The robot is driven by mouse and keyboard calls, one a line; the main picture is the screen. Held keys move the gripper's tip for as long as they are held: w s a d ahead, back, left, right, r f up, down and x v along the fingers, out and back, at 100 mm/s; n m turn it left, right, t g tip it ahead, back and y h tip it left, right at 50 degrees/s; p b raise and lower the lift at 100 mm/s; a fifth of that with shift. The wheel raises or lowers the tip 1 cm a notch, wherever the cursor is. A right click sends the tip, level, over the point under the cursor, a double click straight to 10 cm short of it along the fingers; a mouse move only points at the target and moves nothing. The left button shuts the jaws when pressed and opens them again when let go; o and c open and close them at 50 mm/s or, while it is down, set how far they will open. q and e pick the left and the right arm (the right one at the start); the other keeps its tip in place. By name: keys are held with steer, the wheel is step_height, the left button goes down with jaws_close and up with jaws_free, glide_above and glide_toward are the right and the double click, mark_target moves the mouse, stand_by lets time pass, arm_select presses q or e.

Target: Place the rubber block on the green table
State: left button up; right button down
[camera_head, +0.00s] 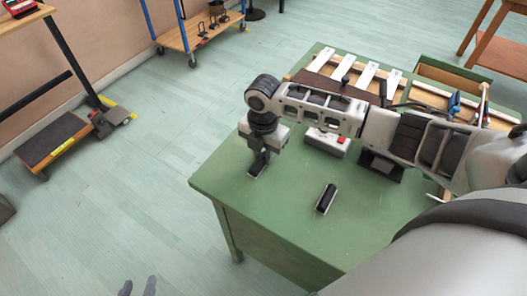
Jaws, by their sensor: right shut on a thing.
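My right gripper (260,160) points down over the left part of the green table (225,187). It is shut on a small dark block (256,172) with a pale lower edge, mostly hidden between the fingers. The block is at or just above the tabletop; I cannot tell if it touches. A second dark, oblong piece (326,198) with pale edges lies on the table to the right of the gripper. From this view I cannot tell for certain which is the rubber block. My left gripper (138,289) shows only two separated fingertips at the bottom edge, over the floor.
White bars on a wooden frame (365,77) and a wooden tray (440,96) with tools fill the table's back. A wooden trolley (200,30) stands farther off. The table's front left is clear.

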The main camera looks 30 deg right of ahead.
mark_target(263, 155)
steer(key=shift+f, duration=0.15)
steer(key=c, duration=1.3)
jaws_free()
step_height(263, 155, up, 12)
steer(key=shift+r, duration=0.25)
